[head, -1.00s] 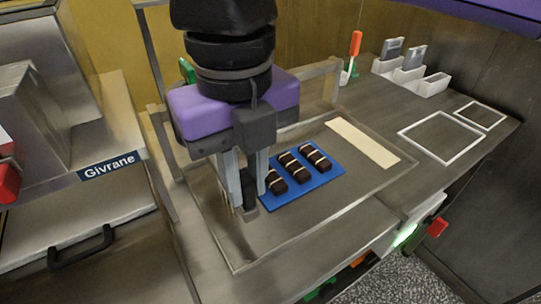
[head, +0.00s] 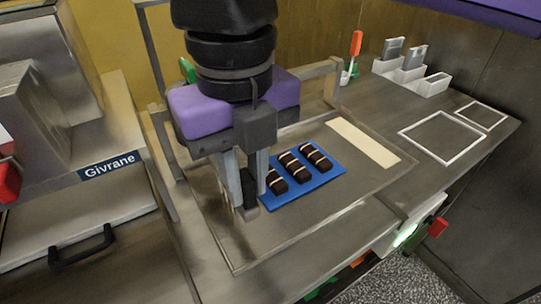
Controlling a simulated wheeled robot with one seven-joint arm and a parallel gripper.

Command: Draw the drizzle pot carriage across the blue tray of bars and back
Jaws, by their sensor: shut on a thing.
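My gripper (head: 248,205) points down at the left end of the blue tray (head: 318,182), its fingers shut on a dark upright piece (head: 249,187) that looks like the drizzle pot carriage's grip. The pot itself is mostly hidden behind my fingers and wrist. The held piece stands just left of the nearest bar.
A metal frame (head: 190,225) surrounds the tray area, with an upright bracket (head: 335,85) behind. A cream strip (head: 363,141) lies right of the tray. White bins (head: 411,73) and a white outlined square (head: 441,137) are farther right. The Givrane machine (head: 110,165) stands at left.

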